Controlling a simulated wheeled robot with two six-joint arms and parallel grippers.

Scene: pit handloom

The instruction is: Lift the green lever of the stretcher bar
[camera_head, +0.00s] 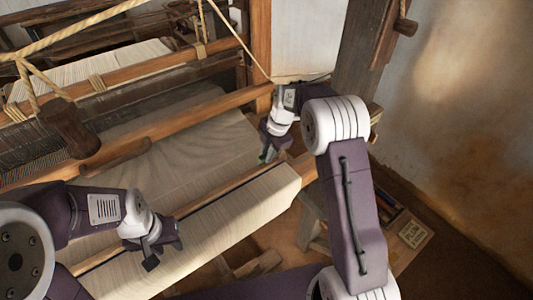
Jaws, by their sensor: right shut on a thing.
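The stretcher bar (228,186) is a thin wooden bar lying slantwise across the pale cloth (205,150). A small bit of green, the green lever (262,158), shows at my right gripper (268,155), near the bar's far right end. My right gripper points down there and is shut on the lever, which it mostly hides. My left gripper (164,254) is above the near cloth, close to the bar's left part. Its two fingers are apart with nothing between them.
The loom's wooden beam (190,118) and reed (30,145) lie behind the cloth, with ropes (40,78) and a dark wooden handle (70,130) at left. A wooden post (260,45) stands behind my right arm. A box with a label (414,234) is at right.

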